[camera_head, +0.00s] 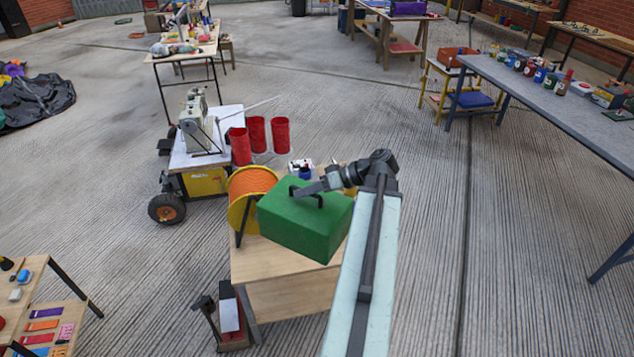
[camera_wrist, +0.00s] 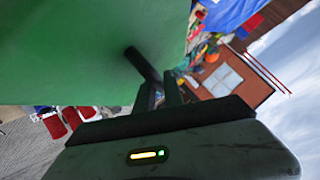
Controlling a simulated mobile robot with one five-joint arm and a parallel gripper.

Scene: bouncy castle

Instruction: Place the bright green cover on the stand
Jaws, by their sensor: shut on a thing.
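The bright green cover (camera_head: 300,228) is a box shape with a black handle on top. My gripper (camera_head: 318,187) is shut on that handle. The cover is in front of and above a light wooden table (camera_head: 258,262), hiding part of its top; I cannot tell whether it touches it. In the wrist view the cover (camera_wrist: 75,50) fills the upper left, and its dark handle (camera_wrist: 138,62) runs down to my gripper (camera_wrist: 160,92). No separate stand is clearly identifiable; it may be this table or hidden behind the cover.
An orange cable reel (camera_head: 253,193) stands on the table left of the cover. Red cylinders (camera_head: 257,135) and a white-topped cart with a sewing machine (camera_head: 198,125) are behind. A red-based device (camera_head: 230,318) is at the table's foot. Open floor lies right, before a long grey table (camera_head: 560,100).

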